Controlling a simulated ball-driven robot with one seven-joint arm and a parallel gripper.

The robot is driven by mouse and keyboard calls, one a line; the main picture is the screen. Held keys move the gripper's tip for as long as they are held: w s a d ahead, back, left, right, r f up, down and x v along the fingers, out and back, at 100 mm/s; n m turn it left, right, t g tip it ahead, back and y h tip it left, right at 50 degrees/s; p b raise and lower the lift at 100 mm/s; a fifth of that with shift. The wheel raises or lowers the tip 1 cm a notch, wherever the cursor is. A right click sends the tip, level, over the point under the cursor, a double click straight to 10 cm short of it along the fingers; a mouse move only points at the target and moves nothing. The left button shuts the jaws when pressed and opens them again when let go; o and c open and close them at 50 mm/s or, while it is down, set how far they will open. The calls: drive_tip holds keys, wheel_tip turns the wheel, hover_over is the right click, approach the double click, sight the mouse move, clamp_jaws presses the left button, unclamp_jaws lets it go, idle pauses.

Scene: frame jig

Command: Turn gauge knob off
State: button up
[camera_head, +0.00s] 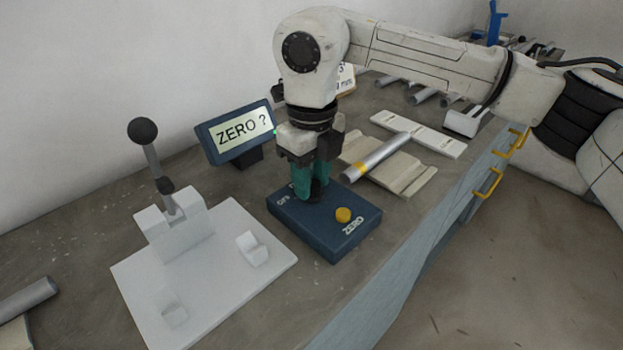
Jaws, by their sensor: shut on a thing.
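The gauge box (335,248) is a dark blue block on the bench, with a yellow button (343,214) beside the word ZERO and an "OF..." label at its left. The gauge knob (316,188) is a dark piece on the box top, mostly hidden by my fingers. My gripper (316,186) points down with its green fingers shut on the knob. I cannot tell the knob's setting. A display (237,131) behind the box reads "ZERO ?".
A white jig with a black-ball lever (142,131) stands left of the box. A metal tube with a yellow band (376,158) lies on a beige holder (411,172) to the right. A white strip (418,133) lies beyond. The bench edge is at the right.

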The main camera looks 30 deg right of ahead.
drive_tip(key=n, duration=0.6)
drive_tip(key=shift+r, duration=0.1)
drive_tip(key=n, duration=0.7)
idle(0.6)
drive_tip(key=o, duration=1)
drive_tip(key=shift+o, duration=0.2)
wheel_tip(320, 180, up, 11)
